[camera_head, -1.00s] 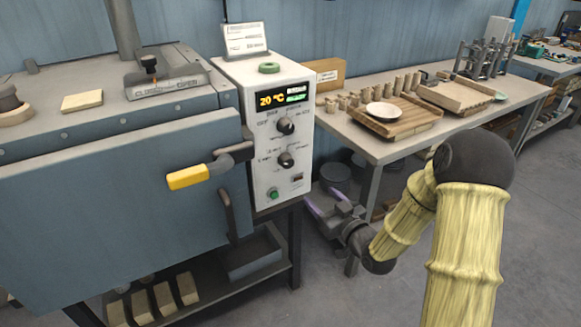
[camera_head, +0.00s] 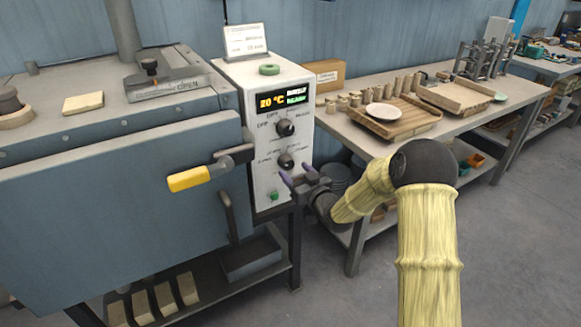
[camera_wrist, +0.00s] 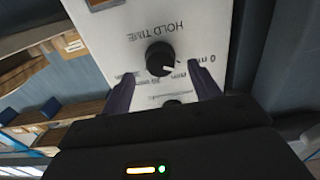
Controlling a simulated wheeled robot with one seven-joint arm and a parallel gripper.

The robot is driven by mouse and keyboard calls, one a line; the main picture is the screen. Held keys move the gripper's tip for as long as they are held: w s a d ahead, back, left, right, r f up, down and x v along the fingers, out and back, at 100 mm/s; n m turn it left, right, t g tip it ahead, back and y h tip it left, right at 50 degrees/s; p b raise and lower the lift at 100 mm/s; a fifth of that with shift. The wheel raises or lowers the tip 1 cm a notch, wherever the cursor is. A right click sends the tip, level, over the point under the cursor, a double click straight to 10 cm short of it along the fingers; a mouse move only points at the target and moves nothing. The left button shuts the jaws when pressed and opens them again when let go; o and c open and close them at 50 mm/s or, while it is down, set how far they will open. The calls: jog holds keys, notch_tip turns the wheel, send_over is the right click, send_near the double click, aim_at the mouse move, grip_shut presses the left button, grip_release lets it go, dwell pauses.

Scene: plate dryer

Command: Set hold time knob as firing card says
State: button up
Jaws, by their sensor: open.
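The hold time knob (camera_head: 286,161) is the lower black knob on the white control panel (camera_head: 262,190). It also shows in the wrist view (camera_wrist: 159,57), under upside-down "HOLD TIME" lettering. Its white mark points right and slightly down there, towards a label that seems to read "0 min", partly hidden by a finger. My gripper (camera_head: 297,174) is open, just in front of the panel and a little below the knob. In the wrist view its fingers (camera_wrist: 162,84) stand either side below the knob, apart from it. The firing card (camera_head: 245,41) stands on the panel box; its text is too small to read.
Another black knob (camera_head: 286,127) sits above, under a display (camera_head: 280,99) reading 20 °C. A green button (camera_head: 274,196) is below. The yellow door handle (camera_head: 188,178) juts out at left. A workbench (camera_head: 352,130) with a plate stands to the right.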

aim_at(289, 165)
jog(key=shift+x, duration=1.75)
jog(key=c, duration=1)
